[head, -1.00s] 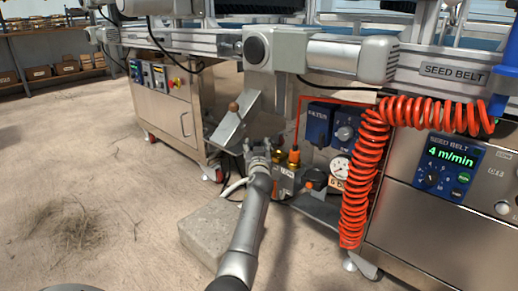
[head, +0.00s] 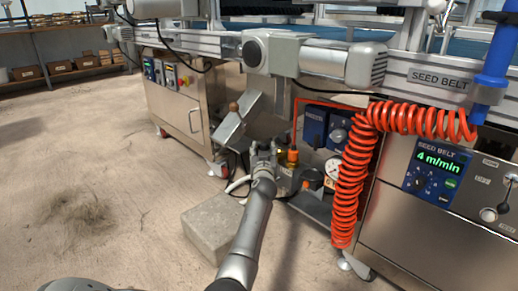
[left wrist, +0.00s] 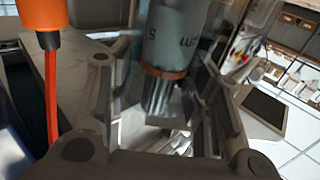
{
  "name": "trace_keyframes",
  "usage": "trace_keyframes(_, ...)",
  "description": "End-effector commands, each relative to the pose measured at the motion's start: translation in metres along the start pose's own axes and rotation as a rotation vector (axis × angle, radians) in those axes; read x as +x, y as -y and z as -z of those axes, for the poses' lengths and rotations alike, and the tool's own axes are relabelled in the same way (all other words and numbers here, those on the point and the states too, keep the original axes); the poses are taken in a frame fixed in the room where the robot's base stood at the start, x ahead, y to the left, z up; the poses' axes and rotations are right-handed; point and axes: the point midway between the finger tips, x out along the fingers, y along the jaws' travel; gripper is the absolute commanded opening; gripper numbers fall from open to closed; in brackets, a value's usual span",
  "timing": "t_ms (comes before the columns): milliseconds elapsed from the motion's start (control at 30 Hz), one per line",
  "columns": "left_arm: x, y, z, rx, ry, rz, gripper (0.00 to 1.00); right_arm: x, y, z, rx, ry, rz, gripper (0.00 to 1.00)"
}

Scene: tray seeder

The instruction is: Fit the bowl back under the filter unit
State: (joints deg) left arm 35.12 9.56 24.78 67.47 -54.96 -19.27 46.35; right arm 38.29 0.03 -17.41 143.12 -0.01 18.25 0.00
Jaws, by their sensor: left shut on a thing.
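A grey cylinder (left wrist: 172,40) with "5 µm" lettering, an orange-brown ring and a ribbed end shows between the fingers. I cannot tell whether it sits inside the bowl or behind it. The bowl is too small to make out in the head view. My right gripper is not in view.
A coiled red hose (head: 353,185) hangs right of the gripper, near a round gauge (head: 333,169). A concrete block (head: 212,226) lies on the floor below my left arm. The seed belt cabinet (head: 410,232) stands at the right. Open floor lies to the left.

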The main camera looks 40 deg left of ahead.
Motion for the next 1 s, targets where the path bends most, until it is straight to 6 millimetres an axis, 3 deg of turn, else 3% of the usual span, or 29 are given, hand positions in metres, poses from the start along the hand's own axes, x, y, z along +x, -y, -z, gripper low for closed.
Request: trace_keyframes(1000,-0.059,-0.057,0.001,-0.001,-0.001,0.0,0.21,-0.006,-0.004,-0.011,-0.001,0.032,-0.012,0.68)
